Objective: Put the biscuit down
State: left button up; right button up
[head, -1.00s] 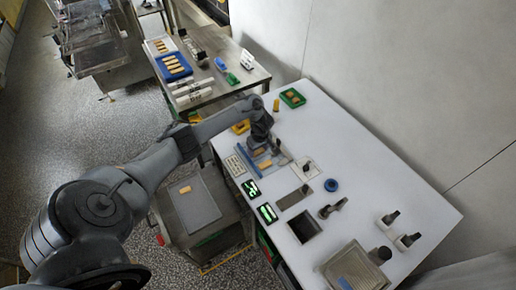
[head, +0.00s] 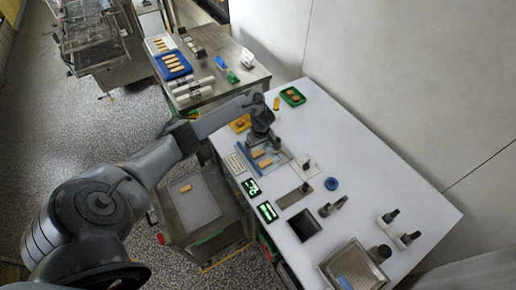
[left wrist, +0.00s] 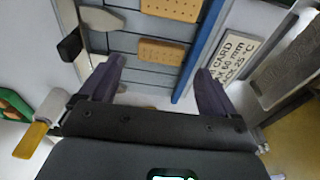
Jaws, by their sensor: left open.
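My left gripper (head: 260,143) is over the mesh station at the left edge of the white table. In the left wrist view its two dark fingers (left wrist: 157,88) are spread apart with nothing between them. A tan biscuit (left wrist: 162,52) lies on the grey slatted mesh (left wrist: 120,43), just beyond the fingertips and apart from them. A second dotted biscuit (left wrist: 170,9) lies farther off on the mesh, cut by the frame edge. In the head view, the biscuits (head: 265,163) show small below the gripper. My right gripper is not in view.
A blue bar (left wrist: 208,40) runs along the mesh, with a printed card (left wrist: 232,55) beside it. A dark-handled tool (left wrist: 70,45) is at the other side. Another biscuit (head: 186,188) lies on a grey cart.

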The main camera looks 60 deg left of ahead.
pick_arm(q)
notch_tip(320, 180, up, 11)
jog(key=d+p, duration=0.2)
jog(key=p, duration=0.6)
jog(key=w+d+f+m+t, duration=0.1)
jog(key=d+f+m, duration=0.25)
jog(key=d, duration=0.35)
jog(key=d+f+m+t, duration=0.1)
jog(key=d+f+m, duration=0.25)
jog(key=d, duration=0.25)
jog(key=s+d+r+m+t+h, duration=0.1)
jog(key=s+d+m, duration=0.15)
jog(key=d, duration=0.45)
jog(key=s+d+m+t, duration=0.1)
jog(key=d+m, duration=0.3)
jog(key=d, duration=0.3)
jog(key=s+d+r+m, duration=0.2)
jog(key=s+r, duration=0.4)
jog(key=s, duration=0.3)
jog(key=s+d+r+m+h, duration=0.1)
jog(key=s+d+r+m, duration=0.1)
jog(key=s+r+m, duration=0.2)
jog(key=s+r, duration=0.2)
jog(key=s, duration=0.2)
jog(key=shift+s+d+r+m, duration=0.15)
jog(key=shift+s+d+m, duration=0.1)
jog(key=shift+s+m, duration=0.15)
